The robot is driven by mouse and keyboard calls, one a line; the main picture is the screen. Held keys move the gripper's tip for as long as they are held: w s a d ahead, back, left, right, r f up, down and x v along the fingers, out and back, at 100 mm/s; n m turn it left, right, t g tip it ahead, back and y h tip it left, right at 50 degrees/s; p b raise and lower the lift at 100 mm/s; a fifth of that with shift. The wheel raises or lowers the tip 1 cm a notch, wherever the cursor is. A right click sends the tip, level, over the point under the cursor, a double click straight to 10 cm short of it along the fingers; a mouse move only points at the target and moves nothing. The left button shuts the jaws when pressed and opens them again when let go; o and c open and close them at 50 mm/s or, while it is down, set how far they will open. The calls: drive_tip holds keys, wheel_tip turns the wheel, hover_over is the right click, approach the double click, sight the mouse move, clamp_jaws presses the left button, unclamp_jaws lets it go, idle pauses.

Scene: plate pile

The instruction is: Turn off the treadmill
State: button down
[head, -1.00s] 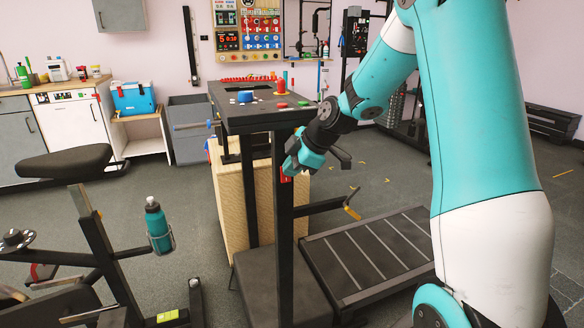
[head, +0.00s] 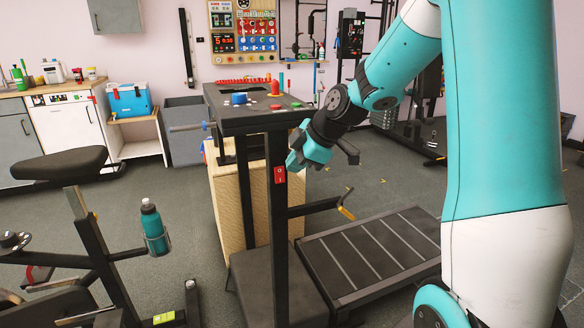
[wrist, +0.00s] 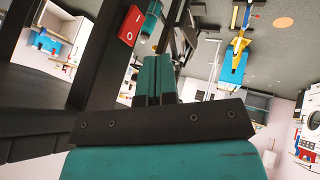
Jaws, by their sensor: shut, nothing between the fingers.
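The treadmill has a dark ribbed belt (head: 372,256), a black upright post (head: 281,235) and a console deck (head: 222,107) on top. A red rocker switch (head: 280,175) with white marks sits on the post below the console. In the wrist view the switch (wrist: 131,26) shows an I and an O mark; I cannot tell which side is pressed in. My teal gripper (head: 294,163) is shut and empty, just right of and slightly above the switch. In the wrist view my closed fingers (wrist: 154,76) point up the picture, with the switch to their upper left and a gap between.
An exercise bike with a black seat (head: 62,163) and a teal bottle (head: 151,222) stands at the left. A wooden box (head: 230,205) is behind the post. A yellow-tipped bar (head: 345,208) juts out over the belt. Open floor (head: 400,175) lies behind the belt.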

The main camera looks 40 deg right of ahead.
drive_tip(key=w+v, duration=0.1)
drive_tip(key=v, duration=0.7)
drive_tip(key=shift+d+r+p, duration=0.25)
drive_tip(key=shift+r+p, duration=0.05)
drive_tip(key=shift+r, duration=0.15)
drive_tip(key=shift+w, duration=0.15)
drive_tip(key=s+a+m+g+y, duration=0.1)
drive_tip(key=s+a, duration=0.2)
drive_tip(key=a, duration=0.3)
drive_tip(key=s+a+f+m+g, duration=0.1)
drive_tip(key=s+a, duration=0.1)
drive_tip(key=a, duration=0.4)
drive_tip(key=s+a+m+g+y, duration=0.1)
drive_tip(key=s+a, duration=0.2)
drive_tip(key=a, duration=0.3)
drive_tip(key=s+a+f+m+g+h, duration=0.1)
drive_tip(key=s+a+m+g, duration=0.1)
drive_tip(key=s+a, duration=0.35)
drive_tip(key=s+a+f+m+g, duration=0.1)
drive_tip(key=s+a+f, duration=0.15)
drive_tip(key=s, duration=0.55)
wheel_tip(320, 180, up, 13)
drive_tip(key=s+p, duration=0.1)
drive_tip(key=p, duration=1.1)
drive_tip(key=shift+g, duration=0.3)
drive_tip(key=shift+a+f, duration=0.1)
drive_tip(key=shift+a, duration=0.05)
